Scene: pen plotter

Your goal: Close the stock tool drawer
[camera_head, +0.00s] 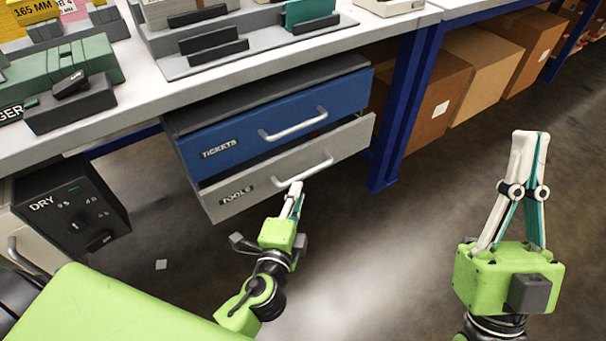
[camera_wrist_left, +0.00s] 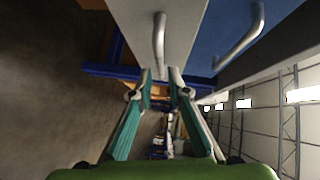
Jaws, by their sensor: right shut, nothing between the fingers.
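The grey stock tool drawer (camera_head: 252,191), labelled TOOLS, is the lower of two drawers under the workbench. Its front stands out from under the blue drawer, with a dark gap above it. Its bar handle (camera_head: 305,167) also shows in the left wrist view (camera_wrist_left: 159,42). My left gripper (camera_head: 295,190) is at the drawer front, just below the handle. In the left wrist view its fingertips (camera_wrist_left: 160,74) are apart, with the handle beyond them; I cannot tell whether they touch the drawer. My right gripper (camera_head: 531,134) is shut and empty, pointing up over the floor at right.
The blue TICKETS drawer (camera_head: 270,119) is directly above. A dark DRY control box (camera_head: 70,207) hangs at left. A blue bench leg (camera_head: 405,110) and cardboard boxes (camera_head: 485,66) are at right. The floor (camera_head: 390,260) between my grippers is clear.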

